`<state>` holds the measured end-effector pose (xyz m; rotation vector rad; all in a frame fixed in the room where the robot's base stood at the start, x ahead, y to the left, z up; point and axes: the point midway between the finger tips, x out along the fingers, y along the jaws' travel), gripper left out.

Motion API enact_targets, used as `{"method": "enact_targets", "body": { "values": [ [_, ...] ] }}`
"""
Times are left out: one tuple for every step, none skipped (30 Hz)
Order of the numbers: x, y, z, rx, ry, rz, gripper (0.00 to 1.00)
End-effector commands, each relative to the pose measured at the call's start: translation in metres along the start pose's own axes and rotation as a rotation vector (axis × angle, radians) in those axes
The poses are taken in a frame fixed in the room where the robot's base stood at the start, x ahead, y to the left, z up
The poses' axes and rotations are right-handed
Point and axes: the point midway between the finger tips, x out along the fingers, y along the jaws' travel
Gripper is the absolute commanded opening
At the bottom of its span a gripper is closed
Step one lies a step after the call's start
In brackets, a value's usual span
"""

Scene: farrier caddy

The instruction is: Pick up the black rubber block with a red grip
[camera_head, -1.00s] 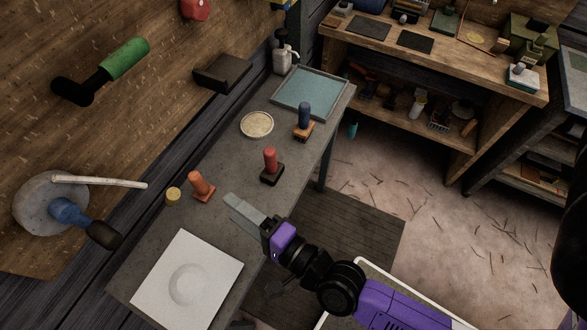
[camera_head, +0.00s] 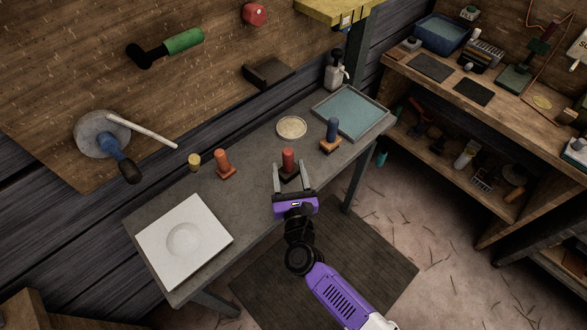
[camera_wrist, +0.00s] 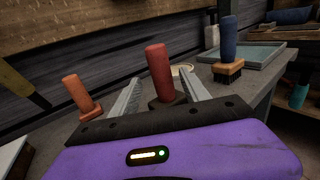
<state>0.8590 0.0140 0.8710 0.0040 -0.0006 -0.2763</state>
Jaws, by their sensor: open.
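The black rubber block with a red grip (camera_head: 289,160) stands upright on the grey table in the head view. In the wrist view its red grip (camera_wrist: 160,72) rises between my fingers, and its black base is partly hidden behind my gripper body. My gripper (camera_head: 293,177) is open in the head view, with one finger on each side of the block. In the wrist view my gripper (camera_wrist: 158,95) shows its two grey fingers apart, pointing toward the block. I cannot tell whether either finger touches it.
An orange-handled tool (camera_head: 223,163) stands left of the block and a blue-handled brush (camera_head: 331,136) right of it. A round dish (camera_head: 291,128) lies behind. A teal tray (camera_head: 352,110) is at the far end, and a white plate (camera_head: 185,242) at the near left.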

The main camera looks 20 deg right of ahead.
Motion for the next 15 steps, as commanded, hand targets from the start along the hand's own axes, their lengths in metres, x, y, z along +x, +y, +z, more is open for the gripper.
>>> {"method": "enact_targets", "body": {
  "values": [
    [0.006,0.0,0.001,0.0,-0.001,-0.001,0.54],
    [0.009,0.0,0.001,-0.001,-0.001,0.0,0.54],
    [0.013,0.0,0.001,-0.001,0.0,0.0,0.54],
    [0.016,-0.001,0.001,-0.002,0.0,0.0,0.54],
    [0.018,-0.001,0.001,-0.002,0.0,-0.001,0.54],
    [0.023,-0.002,0.002,-0.002,0.0,-0.001,0.54],
    [0.027,-0.002,0.002,-0.002,-0.001,-0.001,0.54],
    [0.031,-0.003,0.002,-0.003,0.0,-0.001,0.54],
    [0.038,-0.004,0.003,-0.003,-0.001,-0.001,0.54],
    [0.042,-0.004,0.002,-0.003,0.0,-0.001,0.54],
    [0.046,-0.005,0.002,-0.003,0.001,-0.001,0.54],
    [0.052,-0.004,0.001,-0.003,-0.001,0.0,0.54],
    [0.055,-0.004,0.001,-0.003,-0.001,0.0,0.54],
    [0.058,-0.004,0.0,-0.003,0.0,0.0,0.54],
    [0.061,-0.004,0.0,-0.004,-0.001,0.0,0.54]
  ]
}}
